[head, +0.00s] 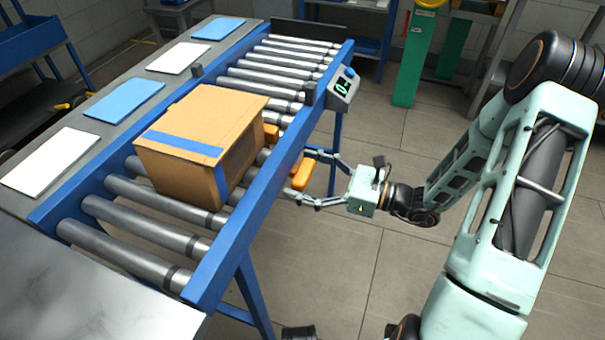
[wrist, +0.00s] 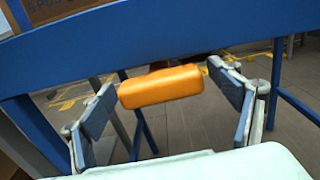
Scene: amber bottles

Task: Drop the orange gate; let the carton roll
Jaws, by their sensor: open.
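The carton (head: 185,165), brown with blue tape, sits on the roller conveyor (head: 140,228). Orange parts of the gate (head: 271,132) show just beyond the carton's right side, partly hidden by it. The orange gate handle (head: 302,175) sticks out on the outer side of the blue rail; in the wrist view it is a rounded orange bar (wrist: 160,87). My gripper (head: 296,177) is open, with one finger on each side of the handle.
A blue side rail (head: 235,240) runs along the conveyor close to my fingers. A small display box (head: 344,83) is on the rail farther up. Rollers beyond the carton are clear up to a dark end stop (head: 305,30). White and blue panels (head: 125,100) lie at left.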

